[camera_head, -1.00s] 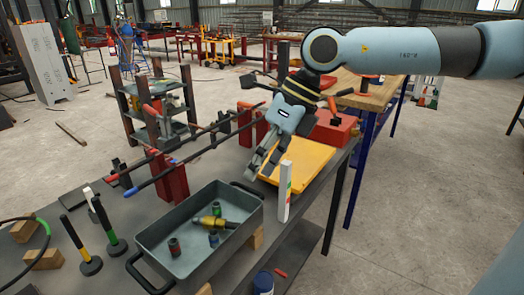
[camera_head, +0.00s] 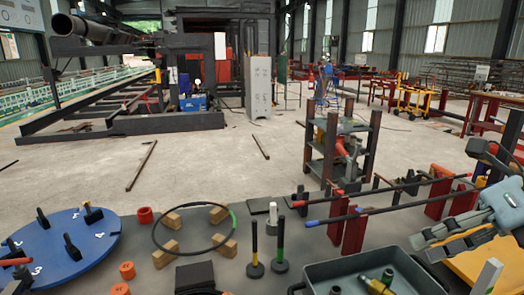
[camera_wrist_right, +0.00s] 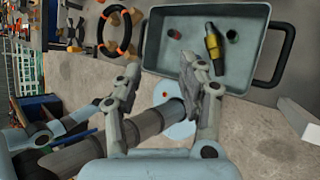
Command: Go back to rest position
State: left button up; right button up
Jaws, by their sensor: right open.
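My right gripper (camera_head: 428,248) is at the right edge of the head view, its grey fingers pointing left and apart, with nothing between them. It appears above the workbench, near the far right side of the grey tray (camera_head: 325,268) and the yellow board (camera_head: 482,264). In the right wrist view the two fingers of my right gripper (camera_wrist_right: 160,70) are spread, with the tray (camera_wrist_right: 262,62) beyond them. My left gripper shows in neither view.
The tray holds a yellow-and-dark tool (camera_wrist_right: 212,45) and small sockets. Red stands (camera_head: 354,232) carry long bars behind the tray. Two upright hammers (camera_head: 279,250), a black ring (camera_head: 160,222) and a blue disc (camera_head: 62,262) lie further left.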

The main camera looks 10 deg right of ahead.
jog(key=w+a+r+m+t+y, duration=0.1)
jog(key=w+a+r+m+t, duration=0.15)
jog(key=r+m+t, duration=0.35)
jog(key=w+a+r+m+t, duration=0.1)
jog(key=w+r+m+t, duration=0.2)
jog(key=r+m+t, duration=0.25)
jog(key=d+f+m+t+h, duration=0.25)
jog(key=d+m+h, duration=0.55)
jog(key=m, duration=0.5)
jog(key=s+d+f+m+g+h, duration=0.2)
jog(key=s+f+m+g+h, duration=0.5)
jog(key=f, duration=0.3)
jog(key=s+a+f+m+g+y, duration=0.5)
jog(key=s+a+f+g, duration=0.4)
jog(key=s, duration=0.3)
jog(key=s+d+f+g+b, duration=0.1)
jog(key=s+f+b, duration=0.1)
jog(key=f, duration=1.5)
jog(key=s+d+f+b, duration=0.2)
jog(key=s+f, duration=0.1)
jog(key=f, duration=1.4)
jog(key=s+f+g+b, duration=0.1)
jog(key=s+f, duration=1.4)
jog(key=s, duration=0.1)
jog(key=shift+s+d+m+b, duration=0.2)
jog(key=shift+s+m+b, duration=0.05)
jog(key=shift+m+b, duration=0.1)
